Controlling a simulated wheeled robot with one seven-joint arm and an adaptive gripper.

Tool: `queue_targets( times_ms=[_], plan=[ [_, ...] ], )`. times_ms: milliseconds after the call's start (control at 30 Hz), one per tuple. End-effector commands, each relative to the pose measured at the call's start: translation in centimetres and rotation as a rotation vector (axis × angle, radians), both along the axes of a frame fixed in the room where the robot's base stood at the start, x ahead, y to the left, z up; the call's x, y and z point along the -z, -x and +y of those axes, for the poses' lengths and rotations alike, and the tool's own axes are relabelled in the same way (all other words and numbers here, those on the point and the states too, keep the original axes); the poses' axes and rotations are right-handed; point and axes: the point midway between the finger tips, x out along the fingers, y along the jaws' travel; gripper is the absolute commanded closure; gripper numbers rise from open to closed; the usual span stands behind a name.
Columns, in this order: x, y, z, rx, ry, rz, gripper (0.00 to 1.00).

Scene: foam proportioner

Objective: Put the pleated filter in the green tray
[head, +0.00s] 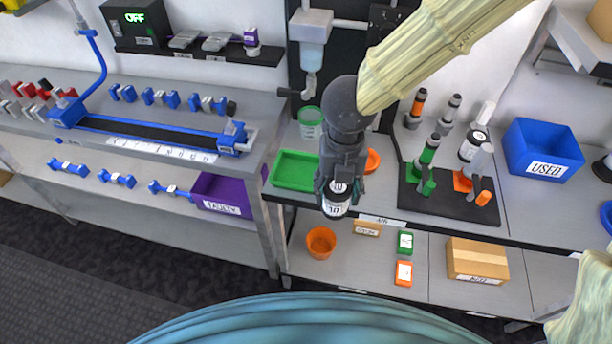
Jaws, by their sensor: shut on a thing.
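My gripper (338,186) points down in front of the middle bench and is shut on a white cylinder (335,207) with a dark lower rim and a printed label. Pleats cannot be made out on it, so I cannot tell for sure that it is the pleated filter. The green tray (293,171) lies on the bench top just left of my gripper, and the part of it that shows looks empty. The held cylinder is in front of and to the right of the tray, apart from it. My gripper hides part of the bench behind it.
A clear green-rimmed cup (310,122) stands behind the tray under a wall dispenser (311,40). An orange dish (372,161) is partly hidden right of my gripper. A dark mat (450,195) with several upright parts and a blue bin (542,150) are farther right. An orange pot (321,242) stands below.

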Motion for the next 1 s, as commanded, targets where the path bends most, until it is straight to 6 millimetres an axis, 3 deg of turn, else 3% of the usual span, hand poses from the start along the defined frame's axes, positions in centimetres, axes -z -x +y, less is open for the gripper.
queue_targets(
  times_ms=[200, 500, 667, 1000],
  plan=[
    [0.4, 1.3, 2.9, -0.001, 0.004, 0.002, 0.76],
    [0.7, 1.6, 4.4, 0.003, 0.004, 0.006, 0.76],
    [0.8, -0.8, 4.2, 0.006, 0.004, 0.007, 0.76],
    [1.3, -7.7, 3.6, 0.006, 0.003, 0.006, 0.76]
  ],
)
